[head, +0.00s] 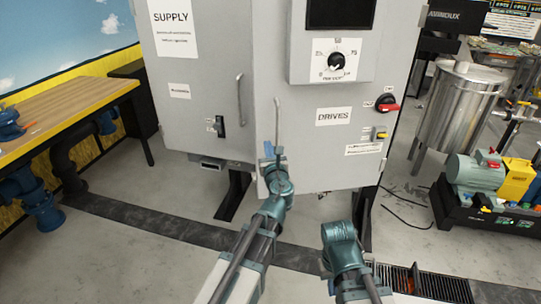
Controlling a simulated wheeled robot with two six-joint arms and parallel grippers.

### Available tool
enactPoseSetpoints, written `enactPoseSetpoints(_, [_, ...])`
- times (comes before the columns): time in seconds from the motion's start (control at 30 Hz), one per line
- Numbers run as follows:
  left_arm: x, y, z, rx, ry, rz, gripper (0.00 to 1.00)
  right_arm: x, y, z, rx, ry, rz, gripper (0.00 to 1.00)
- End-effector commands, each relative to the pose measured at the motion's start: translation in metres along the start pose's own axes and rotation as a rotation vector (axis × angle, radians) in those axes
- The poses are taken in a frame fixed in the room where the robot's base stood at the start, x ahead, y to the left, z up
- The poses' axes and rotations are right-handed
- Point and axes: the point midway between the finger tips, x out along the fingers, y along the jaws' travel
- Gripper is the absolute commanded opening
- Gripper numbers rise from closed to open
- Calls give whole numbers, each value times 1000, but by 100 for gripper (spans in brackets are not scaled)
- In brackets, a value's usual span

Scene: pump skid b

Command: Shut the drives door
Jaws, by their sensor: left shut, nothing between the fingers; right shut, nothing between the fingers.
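The grey drives door (310,160) fills the right half of the cabinet, with a "DRIVES" label and a vertical bar handle (277,118) near its left edge. Its left edge and lower corner seem to stand out in front of the supply side, so it looks slightly ajar; the gap is not clear. My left gripper (269,151) is shut and empty, in front of the door just below the handle. It looks close to the door; contact cannot be told. My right gripper (331,286) is low in front of the cabinet, apart from the door, shut and mostly hidden by its wrist.
The supply door (195,90) with its own handle is on the left. A dial box (333,45) and red switch (386,103) are on the drives door. A workbench (75,112) stands left, a steel tank (457,110) and pump (480,175) right. A floor grate (440,287) lies lower right.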

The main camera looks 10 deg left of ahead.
Motion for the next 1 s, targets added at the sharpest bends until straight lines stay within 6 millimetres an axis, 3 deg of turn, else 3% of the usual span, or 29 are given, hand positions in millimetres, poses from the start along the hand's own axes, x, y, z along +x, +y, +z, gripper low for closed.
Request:
enactPoseSetpoints(0.03, [15,-1,0,0,0,3,0,0,0,0,0,0,0,0])
enactPoseSetpoints(0.1, [28,-1,0,-1,0,3,0,0,0,0,0,0,0,0])
enactPoseSetpoints(0.33, [58,0,0,-1,0,2,0,0,0,0,1,0,0,0])
enactPoseSetpoints(0.9, [68,1,0,-1,0,0,0,0,0,0,1,0,0,0])
enactPoseSetpoints(1.0, [78,6,0,-1,0,-5,0,0,0,0,1,0,0,0])
